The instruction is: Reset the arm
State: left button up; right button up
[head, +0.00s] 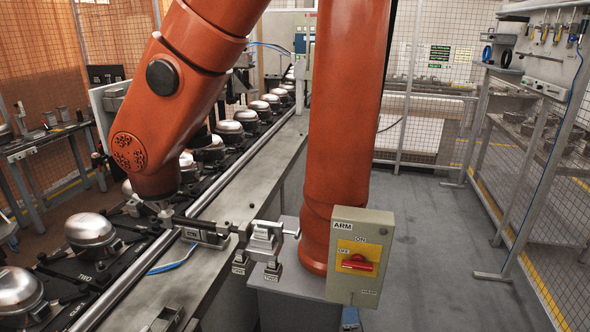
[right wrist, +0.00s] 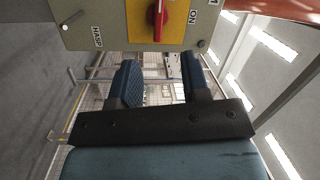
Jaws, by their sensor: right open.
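A grey-green switch box (head: 345,292) labelled ARM is at the lower right of the head view, in front of the orange industrial arm (head: 345,110). Its red rotary handle (head: 357,263) lies horizontal on a yellow plate, toward the OFF mark, with ON above. In the right wrist view the box (right wrist: 90,20) is turned sideways at the top, with its red handle (right wrist: 157,18). My right gripper (right wrist: 162,78) is open and empty, its blue fingers apart below the box. In the head view only a blue bit of it (head: 350,318) shows beneath the box. My left gripper is not in view.
The orange arm's lower end reaches over a conveyor (head: 210,185) with several silver compressor domes (head: 90,230) on black pallets. A metal fixture (head: 265,240) stands left of the box. Mesh fencing and a tool rack (head: 545,50) are on the right. Grey floor (head: 440,240) is clear there.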

jog(key=s+d+f+n+g+y, duration=0.1)
jog(key=s+f+n+g, duration=0.1)
jog(key=s+n, duration=0.4)
jog(key=s+d+f+n+g+y, duration=0.2)
jog(key=s+n, duration=0.4)
jog(key=s, duration=0.7)
jog(key=s+d+f+n+g+y, duration=0.1)
jog(key=s+f+n+g+y, duration=0.1)
jog(key=s+f+n, duration=0.3)
jog(key=s+n+g, duration=0.1)
jog(key=s+n, duration=0.1)
jog(key=s, duration=0.2)
jog(key=shift+s+d+f+g, duration=0.15)
jog(key=shift+s+d+g, duration=0.1)
jog(key=shift+d+g, duration=0.1)
